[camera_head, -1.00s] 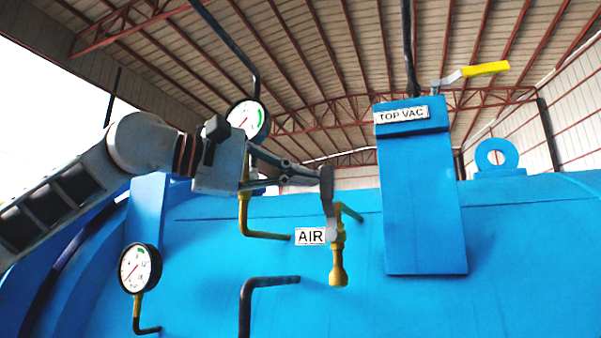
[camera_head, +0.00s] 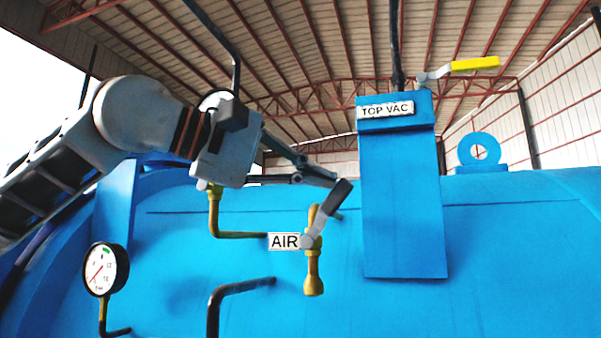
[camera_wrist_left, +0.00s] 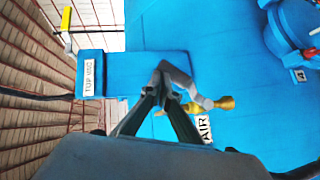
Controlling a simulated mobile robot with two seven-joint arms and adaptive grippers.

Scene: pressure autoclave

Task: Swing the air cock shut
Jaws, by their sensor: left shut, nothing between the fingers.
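The air cock (camera_head: 313,262) is a brass valve on the blue vessel, beside the white AIR label (camera_head: 284,241). Its grey lever (camera_head: 328,213) tilts up and to the right from the valve body. My left gripper (camera_head: 335,180) is shut and empty, with its fingertips at the upper end of the lever, seemingly touching it. In the left wrist view the shut fingertips (camera_wrist_left: 161,88) are close against the lever (camera_wrist_left: 182,82), and the brass body (camera_wrist_left: 220,104) lies beyond. My right gripper is not in view.
The blue TOP VAC box (camera_head: 403,200) stands just right of the lever, with a yellow-handled valve (camera_head: 474,64) above. A gauge (camera_head: 105,270) is at lower left. A dark bent pipe (camera_head: 235,290) runs below the label. The upper gauge is mostly hidden behind my left gripper.

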